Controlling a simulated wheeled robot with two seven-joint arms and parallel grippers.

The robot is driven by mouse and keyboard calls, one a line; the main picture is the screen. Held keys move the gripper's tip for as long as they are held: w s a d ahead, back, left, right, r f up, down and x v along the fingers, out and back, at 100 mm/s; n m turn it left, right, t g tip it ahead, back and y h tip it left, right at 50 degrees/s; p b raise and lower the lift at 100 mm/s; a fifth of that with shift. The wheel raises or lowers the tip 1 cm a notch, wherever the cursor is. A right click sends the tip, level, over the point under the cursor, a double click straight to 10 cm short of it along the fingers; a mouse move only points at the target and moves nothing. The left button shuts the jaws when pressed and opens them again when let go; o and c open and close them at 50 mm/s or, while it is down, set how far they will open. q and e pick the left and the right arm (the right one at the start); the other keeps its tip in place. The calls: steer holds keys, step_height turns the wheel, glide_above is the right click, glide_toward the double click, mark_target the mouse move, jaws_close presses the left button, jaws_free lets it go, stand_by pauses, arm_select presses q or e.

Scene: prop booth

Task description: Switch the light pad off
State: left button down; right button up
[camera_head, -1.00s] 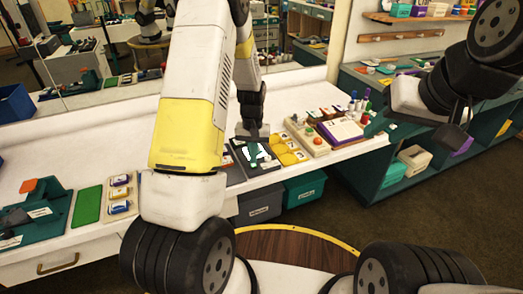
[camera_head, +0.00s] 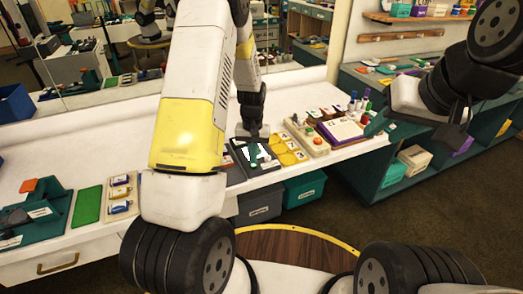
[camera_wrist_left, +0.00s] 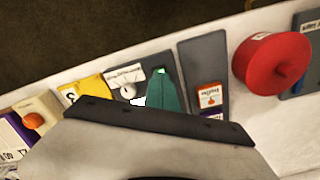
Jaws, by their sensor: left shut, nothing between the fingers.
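The light pad (camera_head: 235,151) is a dark grey plate near the front edge of the white counter. Its face shows bright white on both sides of my left gripper's fingers. In the left wrist view the light pad (camera_wrist_left: 172,62) has a white label and a pale round knob (camera_wrist_left: 128,90). My left gripper (camera_head: 254,160) is shut and empty over the pad, its teal fingers hiding part of it. In the left wrist view its fingertips (camera_wrist_left: 160,74) lie beside a small bright green spot; contact cannot be told. My right gripper (camera_head: 374,127) hangs at the right, its opening unclear.
In the left wrist view a grey plate with cards (camera_wrist_left: 203,60) and a red round object (camera_wrist_left: 268,62) lie on the other side. Bins (camera_head: 304,188) stand below the counter.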

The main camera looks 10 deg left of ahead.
arm_select(q)
steer(key=shift+f, duration=1.05)
steer(key=shift+s+f, duration=0.15)
steer(key=shift+f, duration=0.2)
steer(key=shift+r, duration=3.1)
